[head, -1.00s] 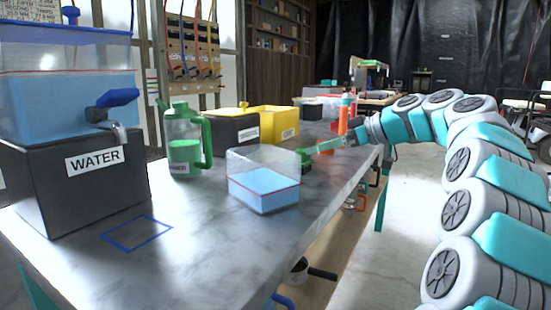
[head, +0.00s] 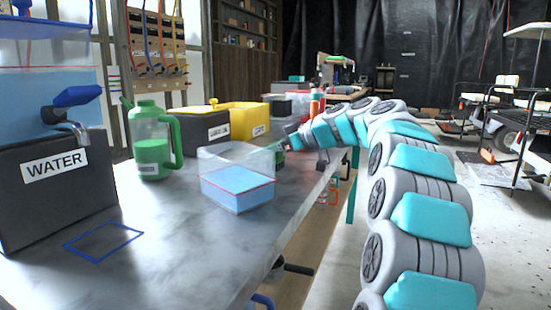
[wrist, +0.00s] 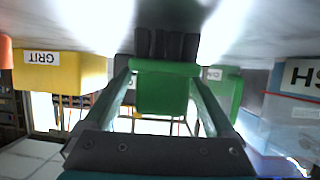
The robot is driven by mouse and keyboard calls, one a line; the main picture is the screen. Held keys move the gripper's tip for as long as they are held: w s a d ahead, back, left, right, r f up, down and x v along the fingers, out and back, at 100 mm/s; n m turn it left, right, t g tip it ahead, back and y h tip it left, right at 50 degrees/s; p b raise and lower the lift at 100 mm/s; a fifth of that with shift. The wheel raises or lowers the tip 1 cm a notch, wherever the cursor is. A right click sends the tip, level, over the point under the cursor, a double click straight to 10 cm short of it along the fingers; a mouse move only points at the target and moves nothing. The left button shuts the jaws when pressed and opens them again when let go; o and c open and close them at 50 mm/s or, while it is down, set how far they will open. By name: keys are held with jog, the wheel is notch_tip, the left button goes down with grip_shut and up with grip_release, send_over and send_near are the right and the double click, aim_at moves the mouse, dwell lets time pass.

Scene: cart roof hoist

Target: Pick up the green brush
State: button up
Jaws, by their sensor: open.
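The green brush (wrist: 163,92) fills the space between my fingertips in the wrist view, its dark bristles (wrist: 166,44) pointing to the top of the picture and meeting the grey tabletop. My gripper (wrist: 160,84) is open, one finger on each side of the brush; I cannot tell whether either finger touches it. In the head view the brush (head: 280,157) shows only partly, behind the right end of the clear bin and below my gripper (head: 282,145).
A clear bin of blue liquid (head: 237,188) stands left of the brush. A green jug (head: 151,150), a black box (head: 202,138), a yellow bin (head: 247,122) and a WATER dispenser (head: 50,165) stand on the table (head: 180,255). An orange bottle (head: 315,105) stands beyond my gripper.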

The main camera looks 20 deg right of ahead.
grip_shut()
dwell(0.7)
jog(key=shift+r, duration=0.1)
notch_tip(320, 180, up, 10)
jog(key=p, duration=0.1)
jog(key=shift+p, duration=0.35)
dwell(0.3)
